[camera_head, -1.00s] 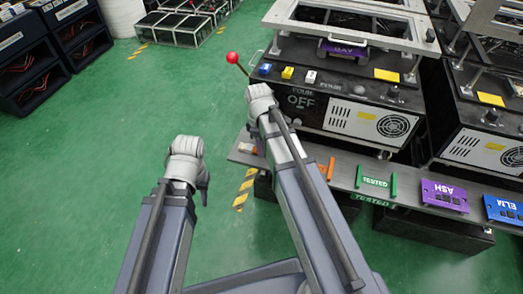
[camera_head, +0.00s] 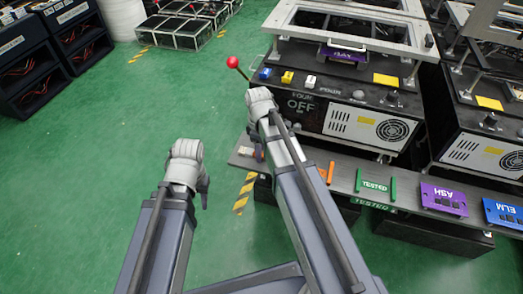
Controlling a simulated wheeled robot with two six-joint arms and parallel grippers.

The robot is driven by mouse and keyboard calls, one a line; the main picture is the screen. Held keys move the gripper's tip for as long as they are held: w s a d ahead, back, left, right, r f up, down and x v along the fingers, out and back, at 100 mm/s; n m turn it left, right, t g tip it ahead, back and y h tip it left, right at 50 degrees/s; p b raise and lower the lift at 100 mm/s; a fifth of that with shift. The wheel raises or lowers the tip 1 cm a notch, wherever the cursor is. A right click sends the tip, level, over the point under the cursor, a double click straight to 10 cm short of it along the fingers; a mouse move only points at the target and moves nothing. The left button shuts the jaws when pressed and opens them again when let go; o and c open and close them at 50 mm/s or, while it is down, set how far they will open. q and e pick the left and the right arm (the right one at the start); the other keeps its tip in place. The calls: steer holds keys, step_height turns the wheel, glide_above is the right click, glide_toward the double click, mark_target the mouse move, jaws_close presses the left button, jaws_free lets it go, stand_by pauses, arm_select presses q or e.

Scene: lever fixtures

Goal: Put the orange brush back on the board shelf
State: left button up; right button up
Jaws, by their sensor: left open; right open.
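The board shelf (camera_head: 407,190) is a long grey ledge in front of the machines. It carries a green TESTED bracket (camera_head: 375,185), a purple ASH board (camera_head: 443,197) and a blue ELM board (camera_head: 503,212). An upright orange piece (camera_head: 330,172) stands on the shelf beside my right arm, which partly hides it; I cannot tell whether it is the brush. My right gripper (camera_head: 258,152) is over the shelf's left end, mostly hidden by its wrist, and open. My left gripper (camera_head: 203,192) hangs open over the green floor, left of the shelf.
A lever with a red knob (camera_head: 232,62) rises just beyond my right wrist. The machine (camera_head: 345,110) shows OFF and holds a purple board under its frame. A second machine (camera_head: 485,145) stands to the right. The green floor (camera_head: 90,190) on the left is clear.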

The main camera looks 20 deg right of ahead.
step_height(320, 180, up, 12)
steer(key=p, duration=1.1)
steer(key=s+a+m, duration=0.7)
steer(key=s+a, duration=0.4)
steer(key=s, duration=0.2)
steer(key=shift+s+a+f+h, duration=0.15)
steer(key=shift+s+a+h, duration=0.2)
steer(key=shift+h, duration=0.05)
step_height(320, 180, up, 17)
steer(key=p, duration=1.6)
steer(key=shift+f+p, duration=0.15)
steer(key=shift+p, duration=0.25)
